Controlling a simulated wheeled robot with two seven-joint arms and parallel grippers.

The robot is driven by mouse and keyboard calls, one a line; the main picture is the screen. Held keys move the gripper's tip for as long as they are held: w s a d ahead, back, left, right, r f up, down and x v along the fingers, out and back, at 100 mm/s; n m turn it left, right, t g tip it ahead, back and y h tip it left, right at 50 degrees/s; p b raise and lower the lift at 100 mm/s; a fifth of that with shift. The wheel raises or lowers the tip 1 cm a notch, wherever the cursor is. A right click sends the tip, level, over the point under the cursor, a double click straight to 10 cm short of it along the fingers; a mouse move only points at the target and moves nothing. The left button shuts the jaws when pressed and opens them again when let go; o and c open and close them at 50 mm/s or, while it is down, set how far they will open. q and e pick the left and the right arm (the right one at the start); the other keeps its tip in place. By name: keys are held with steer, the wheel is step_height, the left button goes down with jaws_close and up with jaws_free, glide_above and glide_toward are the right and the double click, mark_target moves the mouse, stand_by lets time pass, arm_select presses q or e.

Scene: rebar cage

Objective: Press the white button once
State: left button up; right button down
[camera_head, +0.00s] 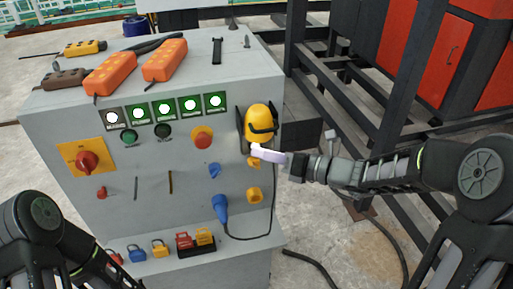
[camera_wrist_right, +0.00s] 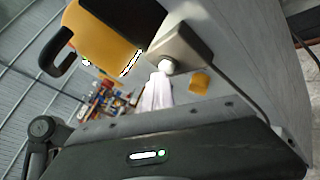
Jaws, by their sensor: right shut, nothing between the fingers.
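A round white button (camera_wrist_right: 166,65) sits on a small grey-beige box (camera_wrist_right: 185,48) in the right wrist view. My right gripper (camera_head: 268,153) is in front of the right part of the grey cabinet's panel, just below the yellow ear-muff-like item (camera_head: 259,120). Its pale fingers (camera_wrist_right: 158,90) are shut and empty. In the wrist view their tips lie right at the button's lower edge; I cannot tell whether they touch it. In the head view the fingers hide the button. My left arm shows at lower left, its gripper out of view.
The grey cabinet (camera_head: 70,200) carries a row of white round lamps on labelled plates (camera_head: 165,109), a red emergency knob (camera_head: 202,137), a rotary switch (camera_head: 86,160) and a blue plug (camera_head: 221,207) with a cable. Orange boxes (camera_head: 165,60) lie on top. A dark steel frame (camera_head: 400,100) stands at right.

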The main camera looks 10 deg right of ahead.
steer(key=shift+s, duration=0.85)
steer(key=shift+s, duration=0.1)
steer(key=s, duration=0.4)
steer(key=shift+s+d+p, duration=0.2)
steer(key=shift+s+p, duration=0.2)
stand_by(0.4)
